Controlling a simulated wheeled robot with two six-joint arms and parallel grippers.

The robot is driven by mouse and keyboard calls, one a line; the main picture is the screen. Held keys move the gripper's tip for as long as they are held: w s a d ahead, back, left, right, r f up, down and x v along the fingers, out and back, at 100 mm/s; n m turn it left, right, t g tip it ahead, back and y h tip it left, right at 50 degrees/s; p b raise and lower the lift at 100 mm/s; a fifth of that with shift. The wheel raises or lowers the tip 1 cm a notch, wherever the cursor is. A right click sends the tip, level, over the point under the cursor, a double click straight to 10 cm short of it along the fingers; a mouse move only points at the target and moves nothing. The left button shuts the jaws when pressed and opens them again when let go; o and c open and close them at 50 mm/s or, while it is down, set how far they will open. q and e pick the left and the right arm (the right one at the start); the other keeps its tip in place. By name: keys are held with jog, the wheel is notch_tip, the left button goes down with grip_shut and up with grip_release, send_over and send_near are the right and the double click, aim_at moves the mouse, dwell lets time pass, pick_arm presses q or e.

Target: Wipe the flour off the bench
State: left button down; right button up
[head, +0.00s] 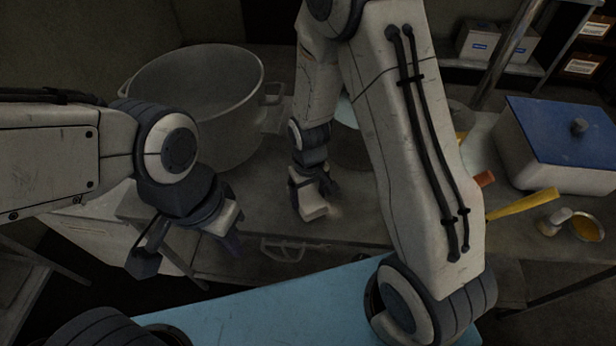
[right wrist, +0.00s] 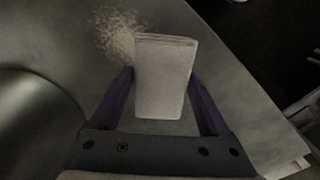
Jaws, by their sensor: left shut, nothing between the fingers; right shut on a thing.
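My right gripper (head: 306,186) is shut on a folded beige cloth (head: 314,213), low over the bench (head: 355,230). In the right wrist view the cloth (right wrist: 163,78) sits between the two dark fingers (right wrist: 163,100). A pale speckled patch of flour (right wrist: 116,32) lies on the bench beside the cloth's far left corner. In the head view only a faint light smear of flour (head: 335,210) shows right beside the cloth. I cannot tell whether the cloth touches the bench. My left gripper (head: 226,236) is shut and empty, to the left near the bench's front edge.
A large metal pot (head: 195,115) stands on the bench at the left, close to my right gripper. A blue-lidded box (head: 565,150), a yellow handle (head: 522,204) and a small bowl (head: 586,228) are at the right. My right arm hides part of the bench's middle.

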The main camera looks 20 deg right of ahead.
jog(key=shift+w+a+r+p, duration=0.15)
jog(key=shift+r+p, duration=0.2)
jog(key=shift+r, duration=0.3)
notch_tip(320, 180, up, 4)
jog(key=p, duration=0.3)
jog(key=shift+p, duration=0.3)
